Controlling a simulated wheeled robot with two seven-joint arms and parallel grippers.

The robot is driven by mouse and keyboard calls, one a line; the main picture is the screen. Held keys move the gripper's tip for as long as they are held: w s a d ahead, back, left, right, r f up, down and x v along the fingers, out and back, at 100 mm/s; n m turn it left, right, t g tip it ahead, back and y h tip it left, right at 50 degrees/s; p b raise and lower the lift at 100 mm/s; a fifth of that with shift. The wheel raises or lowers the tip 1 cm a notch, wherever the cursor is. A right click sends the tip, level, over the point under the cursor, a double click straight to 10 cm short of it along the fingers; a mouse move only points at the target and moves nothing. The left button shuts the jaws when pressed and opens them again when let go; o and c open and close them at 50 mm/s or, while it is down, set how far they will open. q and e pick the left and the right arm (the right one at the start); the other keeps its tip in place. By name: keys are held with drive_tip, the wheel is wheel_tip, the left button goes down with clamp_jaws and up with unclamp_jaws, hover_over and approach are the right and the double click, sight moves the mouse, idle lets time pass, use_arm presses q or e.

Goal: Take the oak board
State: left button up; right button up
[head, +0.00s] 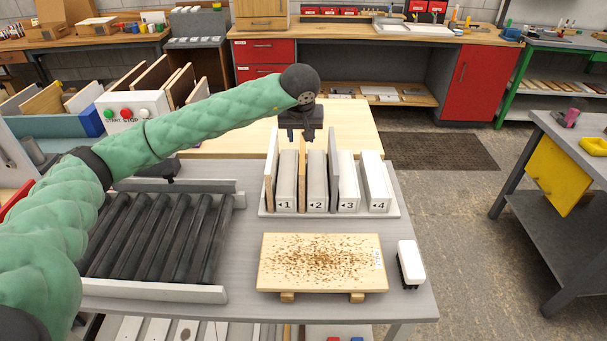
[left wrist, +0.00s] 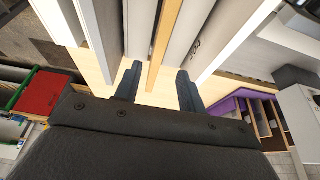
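A white rack (head: 330,214) with blocks numbered 1 to 4 stands on the grey table. A tan wooden board, which looks like the oak board (head: 302,172), stands upright between blocks 1 and 2. In the left wrist view the oak board (left wrist: 163,45) runs between my fingers, with a gap on each side. My left gripper (head: 300,136) is open just above the rack, pointing down; its two fingers (left wrist: 158,88) also show in the left wrist view. Another upright board (head: 270,170) is left of block 1, and a grey board (head: 333,165) is between blocks 2 and 3. My right gripper is out of view.
A pale board with brown specks (head: 320,281) lies on two feet in front of the rack. A white-topped brush (head: 411,262) is to its right. A roller conveyor (head: 155,235) fills the table's left. A button box (head: 132,110) stands behind it.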

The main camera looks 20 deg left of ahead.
sight(303, 148)
use_arm(q)
drive_tip(key=shift+s+f+b, duration=0.1)
drive_tip(key=shift+f+b, duration=0.3)
drive_tip(key=shift+f, duration=0.3)
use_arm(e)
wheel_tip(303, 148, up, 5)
use_arm(q)
drive_tip(key=shift+f, duration=0.2)
drive_tip(key=shift+p+x, duration=0.5)
drive_tip(key=shift+x, duration=0.55)
drive_tip(key=p+x, duration=0.1)
drive_tip(key=x, duration=0.1)
drive_tip(key=p+x, duration=0.2)
drive_tip(key=shift+w+r, duration=0.1)
drive_tip(key=shift+w, duration=0.3)
drive_tip(key=shift+w+f, duration=0.25)
drive_tip(key=shift+f, duration=0.3)
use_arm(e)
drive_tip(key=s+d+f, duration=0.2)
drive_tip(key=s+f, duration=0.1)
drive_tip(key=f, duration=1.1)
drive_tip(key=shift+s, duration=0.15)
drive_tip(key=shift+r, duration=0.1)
use_arm(q)
clamp_jaws()
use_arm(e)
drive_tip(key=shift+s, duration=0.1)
